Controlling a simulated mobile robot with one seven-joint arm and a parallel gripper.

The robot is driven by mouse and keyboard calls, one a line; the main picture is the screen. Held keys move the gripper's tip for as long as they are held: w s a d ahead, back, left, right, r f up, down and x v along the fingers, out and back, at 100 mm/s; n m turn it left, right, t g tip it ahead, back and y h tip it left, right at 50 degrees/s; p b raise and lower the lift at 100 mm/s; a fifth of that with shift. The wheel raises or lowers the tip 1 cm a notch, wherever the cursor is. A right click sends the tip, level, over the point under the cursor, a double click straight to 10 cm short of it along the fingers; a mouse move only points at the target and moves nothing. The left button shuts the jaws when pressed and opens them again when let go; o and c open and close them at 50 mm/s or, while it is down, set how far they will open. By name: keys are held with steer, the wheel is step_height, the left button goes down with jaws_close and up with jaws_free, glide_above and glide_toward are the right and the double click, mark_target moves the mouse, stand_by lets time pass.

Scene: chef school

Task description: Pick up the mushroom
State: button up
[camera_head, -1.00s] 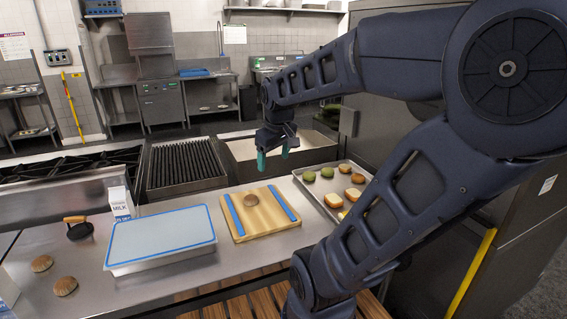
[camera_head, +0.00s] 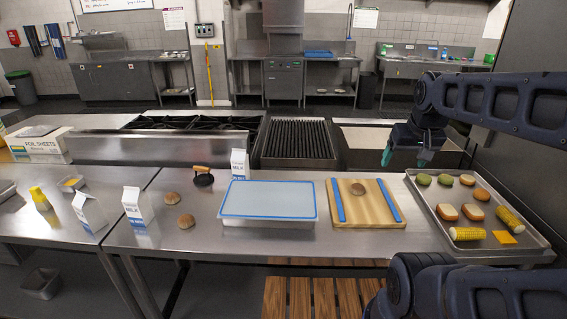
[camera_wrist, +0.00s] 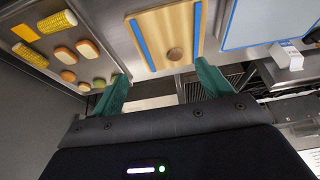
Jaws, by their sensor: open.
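A brown, round, domed piece (camera_head: 358,188) that looks like a mushroom lies on the wooden cutting board (camera_head: 376,218), between two blue strips. It also shows in the wrist view (camera_wrist: 175,54) near the board's edge. Two similar brown domed pieces lie on the left counter, one farther back (camera_head: 172,198) and one nearer (camera_head: 186,221); I cannot tell for certain which are mushrooms. My gripper (camera_head: 405,160) is open and empty, with its teal fingers pointing down. It hangs above and behind the counter, to the right of the board and apart from everything.
A tray (camera_head: 418,196) with corn, buns and green rounds stands right of the board. A blue-rimmed white container (camera_head: 268,221) stands left of it. Milk cartons (camera_head: 137,207) and a black-based press with a wooden handle (camera_head: 203,179) stand farther left. Bare counter lies before the board.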

steer(key=w+a+r+n+g, duration=0.2)
steer(key=w+a+n, duration=0.3)
steer(key=w+a, duration=0.75)
steer(key=w+a+f+n+y, duration=0.1)
steer(key=w+a+n, duration=0.1)
steer(key=a, duration=0.6)
steer(key=w+a+f+n, duration=0.1)
steer(key=w+a, duration=0.1)
steer(key=a, duration=0.6)
steer(key=n+g+h, duration=0.1)
steer(key=n+g, duration=0.2)
steer(key=n, duration=0.4)
glide_above(185, 217)
step_height(185, 217, down, 17)
steer(key=f, duration=0.5)
steer(key=shift+s+d, duration=0.1)
steer(key=shift+d, duration=0.1)
steer(key=shift+w+a+f, duration=0.1)
steer(key=shift+a+f, duration=0.05)
steer(key=shift+f, duration=1.15)
steer(key=shift+w+a+f, duration=0.1)
steer(key=shift+f, duration=1.2)
